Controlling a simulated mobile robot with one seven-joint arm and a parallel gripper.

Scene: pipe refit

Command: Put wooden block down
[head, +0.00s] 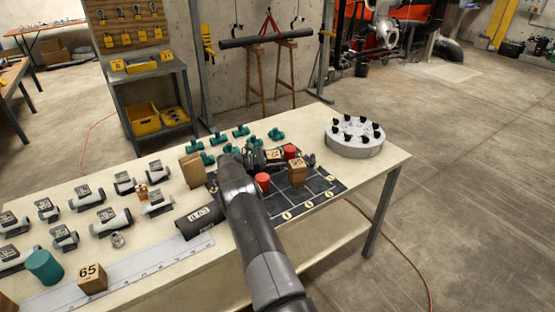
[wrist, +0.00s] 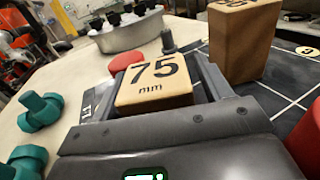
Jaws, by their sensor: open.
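A wooden block marked 75 mm (wrist: 155,82) sits between the two fingers of my gripper (wrist: 160,75) in the wrist view. The jaws are open around it. In the head view my gripper (head: 270,160) is low over the dark gridded mat (head: 322,184), and the 75 block (head: 273,154) shows only as a small tan patch. The block's underside is hidden, so I cannot tell whether it rests on the mat. A taller wooden block (head: 297,172) stands on the mat and rises at the right in the wrist view (wrist: 238,45).
Red cylinders (head: 262,182) stand close by on the mat. Green fittings (head: 241,131) lie behind it, and a round grey holder (head: 354,138) with black knobs stands at the right. A 65 block (head: 91,278) and a long ruler (head: 130,275) are at the front left.

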